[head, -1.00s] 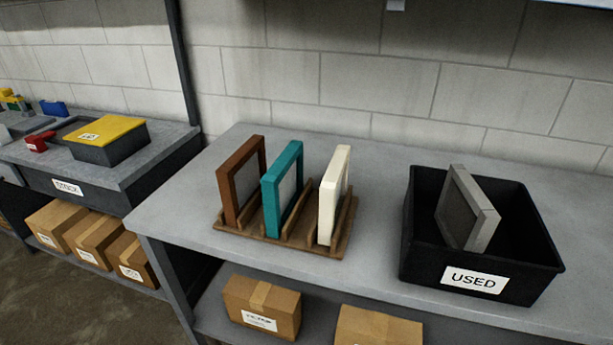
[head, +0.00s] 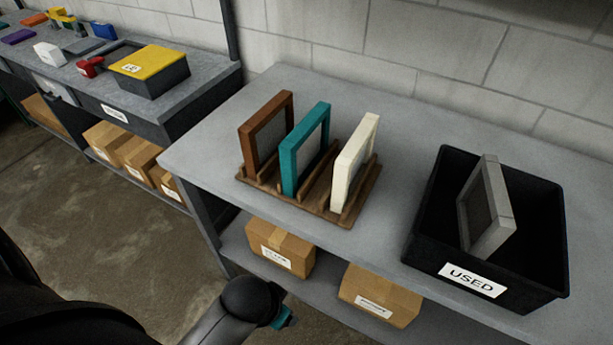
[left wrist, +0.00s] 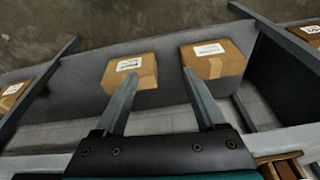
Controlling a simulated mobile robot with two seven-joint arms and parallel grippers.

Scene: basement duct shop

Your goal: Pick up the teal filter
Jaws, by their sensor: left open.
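The teal filter (head: 303,150) stands upright in the middle of a wooden slotted rack (head: 330,217) on the grey bench, between a brown filter (head: 265,135) and a cream filter (head: 355,163). My left arm comes in at the bottom left of the head view, in front of the bench and well short of the rack; its fingers do not show there. In the left wrist view my left gripper (left wrist: 160,76) is open and empty, with boxes beyond its fingers. A corner of the rack shows at that view's lower right (left wrist: 281,163). My right gripper is not in view.
A black bin labelled USED (head: 420,235) holds a grey filter (head: 487,210) right of the rack. Cardboard boxes (head: 280,248) sit on the shelf below. Another bench (head: 200,90) at left bears a yellow-lidded box (head: 150,70). Bare bench top lies between rack and bin.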

